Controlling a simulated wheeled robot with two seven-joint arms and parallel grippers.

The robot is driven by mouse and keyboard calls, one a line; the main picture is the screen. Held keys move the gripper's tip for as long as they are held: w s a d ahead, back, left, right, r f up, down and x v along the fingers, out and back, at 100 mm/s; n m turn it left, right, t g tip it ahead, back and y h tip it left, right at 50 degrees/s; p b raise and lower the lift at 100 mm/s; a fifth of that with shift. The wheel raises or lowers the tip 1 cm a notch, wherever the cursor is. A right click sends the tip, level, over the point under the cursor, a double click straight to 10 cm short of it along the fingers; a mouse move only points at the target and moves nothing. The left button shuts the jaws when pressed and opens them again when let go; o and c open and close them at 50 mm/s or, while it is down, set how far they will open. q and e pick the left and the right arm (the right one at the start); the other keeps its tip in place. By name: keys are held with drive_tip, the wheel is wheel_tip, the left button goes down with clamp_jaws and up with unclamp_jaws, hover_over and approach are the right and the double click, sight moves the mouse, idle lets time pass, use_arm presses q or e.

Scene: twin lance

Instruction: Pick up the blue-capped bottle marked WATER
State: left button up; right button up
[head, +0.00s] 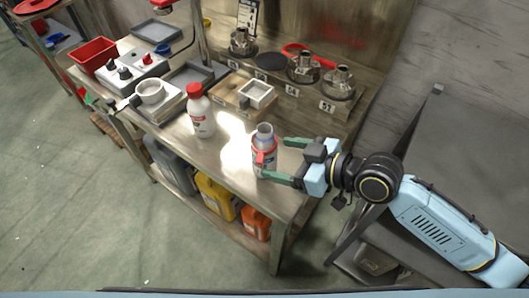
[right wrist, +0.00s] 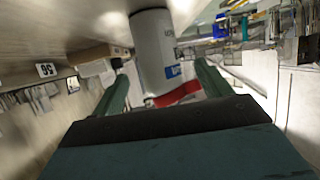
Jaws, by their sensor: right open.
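A white bottle with a grey-blue top (head: 264,131) and a red band or clip stands near the right end of the workbench; its lettering is too small to read in the head view. My right gripper (head: 275,159) is open, coming from the right, with one green finger on each side of this bottle. The right wrist view shows the pale bottle body (right wrist: 152,45) between the spread fingers, with a blue label patch and a red strip. A white bottle with a red cap (head: 201,114) stands to the left. My left gripper is not in view.
The workbench (head: 180,133) also bears grey trays (head: 190,76), a red bin (head: 94,55), a white cup (head: 150,91) and a block with a square white frame (head: 256,94). Metal fittings (head: 304,67) line the back. Jugs (head: 217,196) stand on the lower shelf.

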drive_tip(key=shift+r+x, duration=0.2)
drive_tip(key=shift+x, duration=2.5)
drive_tip(key=c, duration=1.2)
drive_tip(key=shift+r, duration=0.1)
drive_tip(key=shift+c, duration=0.4)
